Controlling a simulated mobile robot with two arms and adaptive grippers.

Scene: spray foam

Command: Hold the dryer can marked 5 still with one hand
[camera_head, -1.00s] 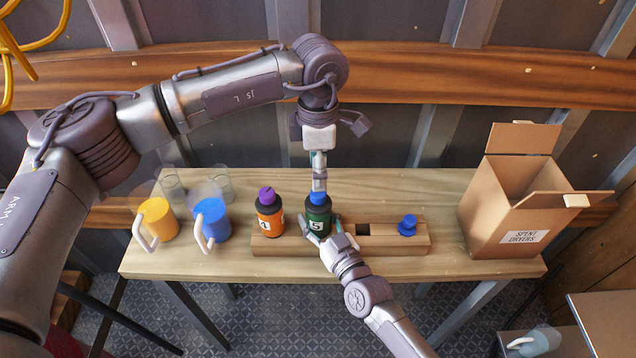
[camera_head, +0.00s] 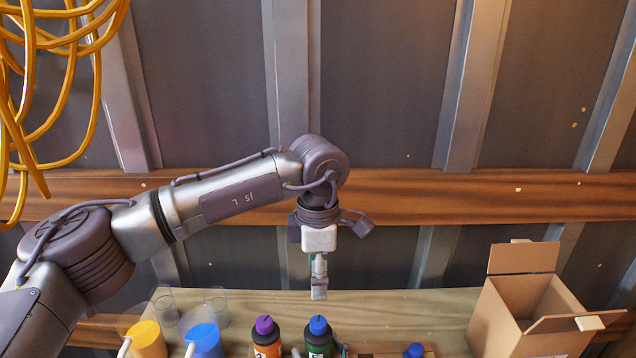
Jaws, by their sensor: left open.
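The dryer can marked 5 (camera_head: 319,342) stands upright at the bottom edge of the head view, dark green with a blue cap (camera_head: 318,325). Its lower part is cut off. My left gripper (camera_head: 319,295) points straight down above the cap, open and empty, with a small gap between its fingertips and the cap. A small grey part of my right gripper (camera_head: 343,350) shows beside the can's right side. The rest of it is below the frame, so its grip cannot be seen.
An orange can with a purple cap (camera_head: 265,338) stands just left of can 5. Yellow (camera_head: 147,340) and blue (camera_head: 205,342) mugs and clear cups stand further left. A loose blue cap (camera_head: 414,350) and an open cardboard box (camera_head: 500,315) are to the right.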

